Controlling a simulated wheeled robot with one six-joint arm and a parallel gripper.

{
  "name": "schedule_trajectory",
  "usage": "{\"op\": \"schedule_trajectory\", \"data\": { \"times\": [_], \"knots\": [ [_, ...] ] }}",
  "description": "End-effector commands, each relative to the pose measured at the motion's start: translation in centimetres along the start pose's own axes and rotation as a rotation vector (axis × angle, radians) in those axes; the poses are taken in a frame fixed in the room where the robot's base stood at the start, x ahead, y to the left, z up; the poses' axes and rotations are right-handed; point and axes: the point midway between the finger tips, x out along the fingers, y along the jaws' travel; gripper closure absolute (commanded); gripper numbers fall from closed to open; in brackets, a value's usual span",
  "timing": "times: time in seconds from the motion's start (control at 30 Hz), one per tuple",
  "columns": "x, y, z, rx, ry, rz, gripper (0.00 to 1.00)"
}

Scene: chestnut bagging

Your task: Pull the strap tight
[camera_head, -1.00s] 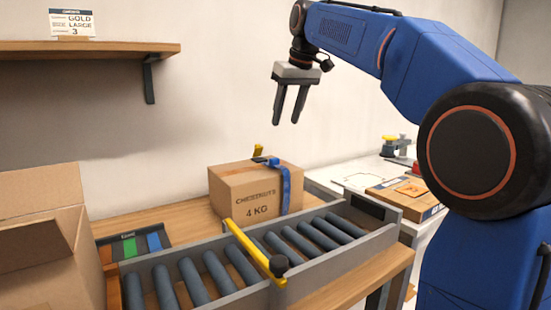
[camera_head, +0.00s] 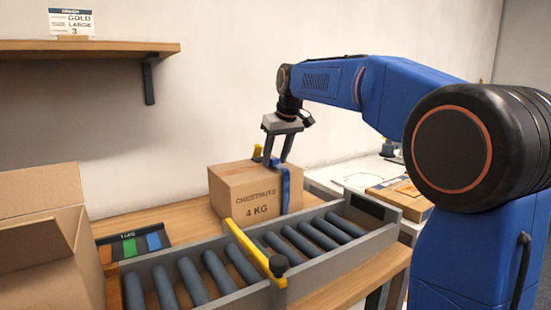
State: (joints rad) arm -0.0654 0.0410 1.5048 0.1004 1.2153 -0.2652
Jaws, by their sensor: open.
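The blue strap (camera_head: 284,190) runs over the top and down the front of the cardboard box (camera_head: 240,196) near its right end. My gripper (camera_head: 276,163) is open and points down at the top of the box. Its fingers are right by the strap's top, where the buckle showed before; they hide most of that part. I cannot tell whether a finger touches the strap. A yellow piece (camera_head: 257,152) shows just left of the fingers, at the back of the box top.
A yellow bar (camera_head: 252,246) with a black knob crosses the rollers (camera_head: 300,240) in front of the box. An open carton (camera_head: 40,240) stands at left, beside a tray with coloured cards (camera_head: 135,246). A shelf (camera_head: 90,52) hangs above.

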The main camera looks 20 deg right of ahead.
Motion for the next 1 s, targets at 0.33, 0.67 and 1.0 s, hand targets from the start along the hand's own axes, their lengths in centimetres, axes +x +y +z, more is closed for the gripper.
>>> {"op": "schedule_trajectory", "data": {
  "times": [0.33,0.67,1.0],
  "knots": [
    [0.4,0.0,0.0,0.000,0.000,0.000,0.56],
    [0.3,0.0,0.1,0.000,0.000,0.000,1.00],
    [-0.8,0.0,2.9,0.002,-0.001,0.000,1.00]
  ]
}}
